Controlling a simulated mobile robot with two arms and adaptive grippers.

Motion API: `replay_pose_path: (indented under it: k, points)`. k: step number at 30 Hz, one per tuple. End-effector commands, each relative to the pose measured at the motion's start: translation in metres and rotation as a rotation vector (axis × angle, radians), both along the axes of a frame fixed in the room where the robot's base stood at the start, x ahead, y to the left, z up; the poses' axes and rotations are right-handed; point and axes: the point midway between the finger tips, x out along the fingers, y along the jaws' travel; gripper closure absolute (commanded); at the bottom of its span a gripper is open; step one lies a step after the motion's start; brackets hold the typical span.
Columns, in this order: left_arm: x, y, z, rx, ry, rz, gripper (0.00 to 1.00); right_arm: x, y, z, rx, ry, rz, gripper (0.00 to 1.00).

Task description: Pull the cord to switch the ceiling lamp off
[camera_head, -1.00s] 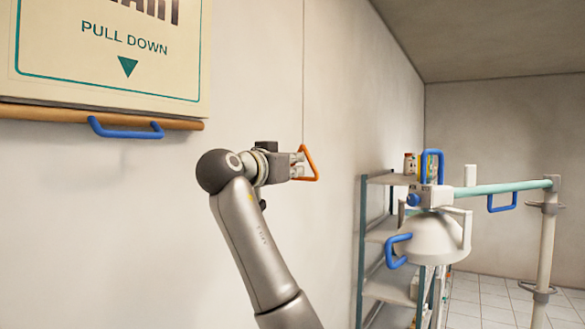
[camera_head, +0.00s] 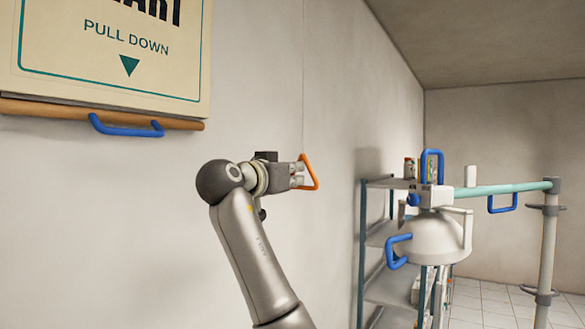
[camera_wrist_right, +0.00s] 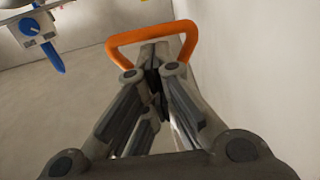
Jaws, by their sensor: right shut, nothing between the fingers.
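The orange triangular pull handle (camera_head: 310,172) hangs on a thin cord (camera_head: 303,80) that runs up out of view in front of the wall. My right gripper (camera_head: 300,175) is at the handle, with its fingers shut. In the right wrist view the orange handle (camera_wrist_right: 150,34) frames the shut fingertips (camera_wrist_right: 158,62); the fingers hide its far lower part. I cannot tell whether they touch it. The ceiling lamp itself is not in view. My left gripper is not in view.
A board (camera_head: 120,50) with a blue handle (camera_head: 126,127) is on the wall at left. At right are a grey shelf rack (camera_head: 385,235) and a white dome lamp (camera_head: 430,238) on a green arm (camera_head: 500,188). The space around the handle is clear.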

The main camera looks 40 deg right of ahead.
Motion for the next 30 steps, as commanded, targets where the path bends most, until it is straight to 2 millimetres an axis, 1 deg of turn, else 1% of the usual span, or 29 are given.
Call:
replay_pose_path:
  k: [1,15,25,30]
  points:
    - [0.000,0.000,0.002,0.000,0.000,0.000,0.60,0.000,-0.011,-0.004,0.014,0.010,-0.014,1.00]
    - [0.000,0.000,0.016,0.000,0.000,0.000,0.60,0.006,-0.031,0.009,0.015,0.010,-0.013,1.00]
    - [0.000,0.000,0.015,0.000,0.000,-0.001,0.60,0.006,-0.031,0.010,0.011,0.008,-0.009,1.00]
    - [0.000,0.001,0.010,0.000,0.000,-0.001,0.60,0.002,-0.020,0.010,0.009,0.006,-0.009,1.00]
